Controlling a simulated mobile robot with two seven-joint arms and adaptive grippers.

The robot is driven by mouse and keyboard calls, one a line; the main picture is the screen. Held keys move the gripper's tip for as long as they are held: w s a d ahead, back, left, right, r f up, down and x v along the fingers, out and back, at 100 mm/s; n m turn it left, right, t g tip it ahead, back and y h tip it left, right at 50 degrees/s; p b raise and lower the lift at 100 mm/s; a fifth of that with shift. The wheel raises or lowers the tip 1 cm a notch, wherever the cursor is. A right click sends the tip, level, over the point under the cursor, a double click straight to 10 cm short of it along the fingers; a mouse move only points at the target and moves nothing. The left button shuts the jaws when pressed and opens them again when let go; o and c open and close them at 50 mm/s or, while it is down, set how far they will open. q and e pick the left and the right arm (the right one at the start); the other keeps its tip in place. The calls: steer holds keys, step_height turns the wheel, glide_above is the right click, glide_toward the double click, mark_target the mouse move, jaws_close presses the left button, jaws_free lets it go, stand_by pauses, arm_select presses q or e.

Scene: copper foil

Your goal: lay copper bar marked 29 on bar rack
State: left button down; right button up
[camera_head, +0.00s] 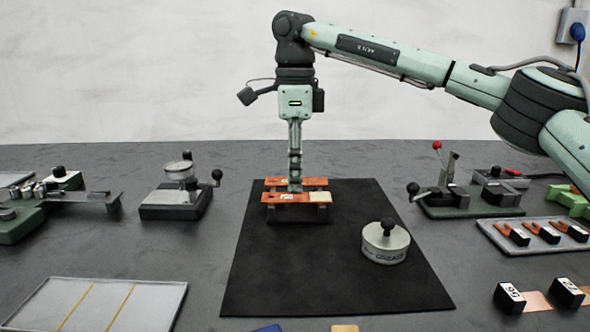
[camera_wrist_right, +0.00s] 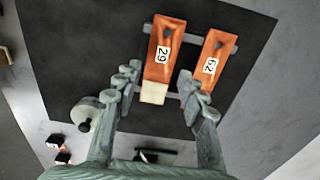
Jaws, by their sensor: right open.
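The copper bar marked 29 (camera_wrist_right: 161,62) has a pale cream end and lies across the grey rails of the bar rack (camera_wrist_right: 193,37) in the wrist view. It appears to be the front bar (camera_head: 278,197) on the rack (camera_head: 322,213) in the head view. A second copper bar (camera_wrist_right: 213,58), whose label looks like 52, lies beside it. My right gripper (camera_head: 294,187) points down over the rack. In the wrist view its fingers (camera_wrist_right: 158,90) are spread apart, with the cream end of bar 29 between them in the picture. My left gripper is out of view.
A black mat (camera_head: 335,285) lies under the rack. A round grease tin (camera_head: 386,246) with a knob stands right of the rack. A press device (camera_head: 176,200) is left, a lever fixture (camera_head: 470,205) right. A tray (camera_head: 100,305) lies front left.

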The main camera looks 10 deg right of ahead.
mark_target(295, 197)
steer(key=shift+r, duration=0.1)
steer(key=o, duration=0.5)
steer(key=shift+o, duration=0.2)
steer(key=shift+r, duration=0.1)
steer(key=shift+r+p, duration=1.9)
steer(key=shift+r, duration=0.05)
steer(key=shift+f, duration=0.15)
